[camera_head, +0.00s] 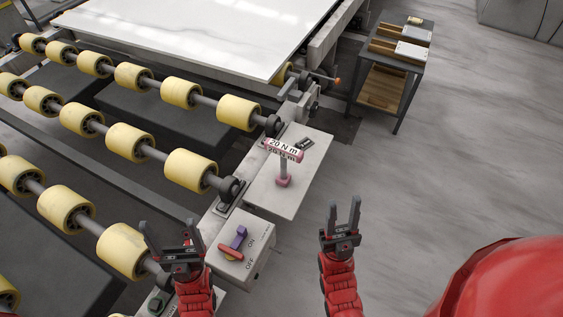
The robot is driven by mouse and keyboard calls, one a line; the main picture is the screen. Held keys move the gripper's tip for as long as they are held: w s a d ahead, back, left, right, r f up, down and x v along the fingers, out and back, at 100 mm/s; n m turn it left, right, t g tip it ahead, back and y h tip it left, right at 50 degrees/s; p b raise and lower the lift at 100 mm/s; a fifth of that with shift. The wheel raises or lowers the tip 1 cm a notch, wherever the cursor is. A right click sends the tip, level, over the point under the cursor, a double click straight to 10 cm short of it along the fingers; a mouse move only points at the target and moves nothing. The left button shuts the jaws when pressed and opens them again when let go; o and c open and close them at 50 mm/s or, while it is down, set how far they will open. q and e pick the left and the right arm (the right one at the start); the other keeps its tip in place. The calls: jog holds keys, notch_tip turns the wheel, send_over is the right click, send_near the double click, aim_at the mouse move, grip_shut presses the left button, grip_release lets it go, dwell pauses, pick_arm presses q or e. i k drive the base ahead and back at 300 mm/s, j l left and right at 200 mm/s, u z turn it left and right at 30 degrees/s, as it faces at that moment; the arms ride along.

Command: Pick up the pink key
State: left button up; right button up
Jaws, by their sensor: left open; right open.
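The pink key (284,172) looks like a T-shaped tool standing upright on a light grey side plate, with a pinkish stem, a wider pink foot and a crossbar labelled "20 N m". My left gripper (168,228) is open and empty, to the lower left of the key, in front of the rollers and left of a switch box. My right gripper (344,206) is open and empty, to the lower right of the key, over the floor. Neither gripper touches the key.
The switch box (254,262) carries a purple handle (239,237), a red lever and ON/OFF marks. A small dark piece (304,143) lies behind the key on the plate (306,172). Yellow rollers (190,170) and a white slab (205,32) fill the left. A cart (390,65) stands at upper right.

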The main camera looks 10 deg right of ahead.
aim_at(286, 151)
jog(key=k+u, duration=0.25)
jog(key=u, duration=0.2)
jog(key=k+j+u, duration=0.2)
jog(key=u, duration=0.2)
jog(key=k, duration=0.05)
